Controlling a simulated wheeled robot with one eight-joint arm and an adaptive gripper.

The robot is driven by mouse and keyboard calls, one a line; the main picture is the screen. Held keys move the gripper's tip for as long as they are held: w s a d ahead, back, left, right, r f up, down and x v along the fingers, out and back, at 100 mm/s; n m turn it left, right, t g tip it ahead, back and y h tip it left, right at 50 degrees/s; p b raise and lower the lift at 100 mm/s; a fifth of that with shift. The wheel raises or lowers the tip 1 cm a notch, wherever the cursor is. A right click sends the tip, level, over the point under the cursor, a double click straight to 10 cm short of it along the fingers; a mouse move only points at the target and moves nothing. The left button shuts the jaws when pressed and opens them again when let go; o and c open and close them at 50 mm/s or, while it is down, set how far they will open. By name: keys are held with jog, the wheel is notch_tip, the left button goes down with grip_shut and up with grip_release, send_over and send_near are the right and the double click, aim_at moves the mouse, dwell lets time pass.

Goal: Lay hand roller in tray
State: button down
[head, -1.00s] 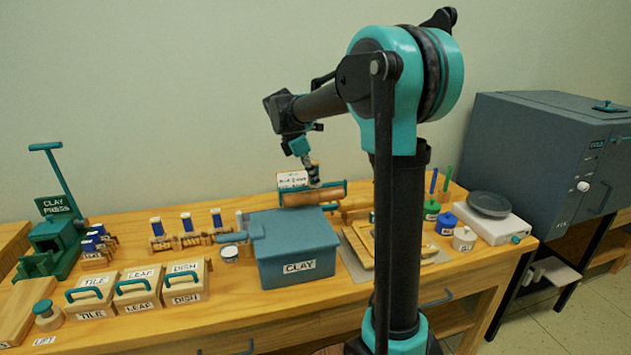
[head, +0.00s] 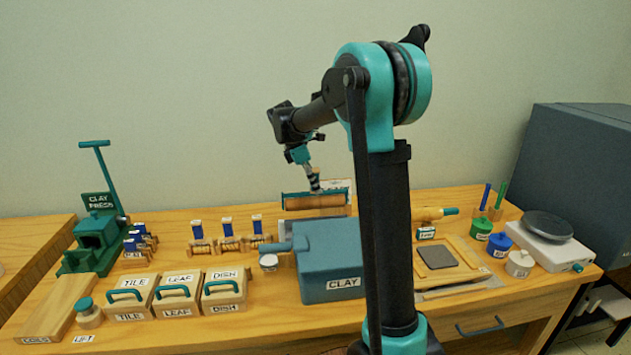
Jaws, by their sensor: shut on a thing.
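My gripper (head: 315,187) is shut on the hand roller (head: 318,203), a wooden cylinder with a teal frame along its top and ends. The roller lies level across the view, behind the back edge of the blue-grey CLAY box (head: 318,280). It looks raised off the table, but its height is hard to tell. A white labelled card or box (head: 341,185) shows partly behind it. I cannot pick out a tray for certain; the area behind the CLAY box is partly hidden by the box and my arm.
TILE, LEAF and DISH boxes (head: 177,295) stand front left, with small blue-topped wooden tools (head: 228,240) behind. The green clay press (head: 97,240) is far left. Right of my arm are a board with a grey slab (head: 437,257), jars (head: 500,243) and a scale (head: 548,240).

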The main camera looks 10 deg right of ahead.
jog(key=shift+f, duration=5.1)
jog(key=c, duration=0.9)
grip_release()
jog(key=shift+o, duration=0.2)
jog(key=shift+r, duration=4.95)
